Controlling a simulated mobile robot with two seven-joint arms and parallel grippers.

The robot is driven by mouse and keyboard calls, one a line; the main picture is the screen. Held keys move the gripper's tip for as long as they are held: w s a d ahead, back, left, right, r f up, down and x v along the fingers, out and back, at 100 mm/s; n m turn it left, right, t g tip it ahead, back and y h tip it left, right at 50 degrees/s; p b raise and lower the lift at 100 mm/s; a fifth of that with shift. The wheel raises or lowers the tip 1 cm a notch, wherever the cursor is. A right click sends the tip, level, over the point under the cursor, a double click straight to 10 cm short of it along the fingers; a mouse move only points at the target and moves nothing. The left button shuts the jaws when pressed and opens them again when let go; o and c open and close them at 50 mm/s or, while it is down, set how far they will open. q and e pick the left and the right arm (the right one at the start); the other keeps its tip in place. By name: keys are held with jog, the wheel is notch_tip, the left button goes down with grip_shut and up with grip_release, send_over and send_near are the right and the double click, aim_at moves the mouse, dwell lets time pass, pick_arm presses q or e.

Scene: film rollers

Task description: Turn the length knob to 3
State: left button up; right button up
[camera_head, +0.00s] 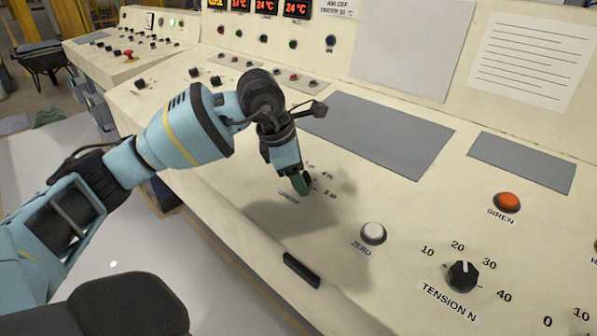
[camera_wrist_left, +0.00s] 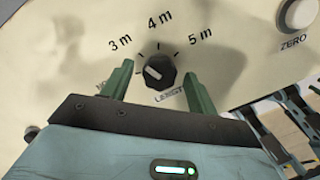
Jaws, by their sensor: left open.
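The length knob (camera_wrist_left: 159,71) is black and round, on the cream console face. In the left wrist view its white mark points to the left and a little up, near the 3 m side; the exact setting is hard to tell. The labels 3 m (camera_wrist_left: 120,42), 4 m (camera_wrist_left: 159,20) and 5 m (camera_wrist_left: 200,36) arc above it. My left gripper (camera_head: 301,184) is open, with one finger on each side of the knob and gaps showing. In the head view the gripper hides the knob and part of its scale. My right gripper is not in view.
The white zero button (camera_head: 373,233) and a black slot-like bar (camera_head: 301,270) are close to the left gripper. The tension knob (camera_head: 462,275) and the orange siren button (camera_head: 508,202) are farther right. A grey panel (camera_head: 385,135) lies behind the gripper.

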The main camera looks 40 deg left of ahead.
pick_arm(q)
jog(key=v, duration=0.7)
jog(key=shift+r, duration=0.3)
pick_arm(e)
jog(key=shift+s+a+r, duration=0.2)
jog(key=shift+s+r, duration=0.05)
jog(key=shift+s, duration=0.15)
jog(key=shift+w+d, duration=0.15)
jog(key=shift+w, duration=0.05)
pick_arm(q)
jog(key=shift+s, duration=0.1)
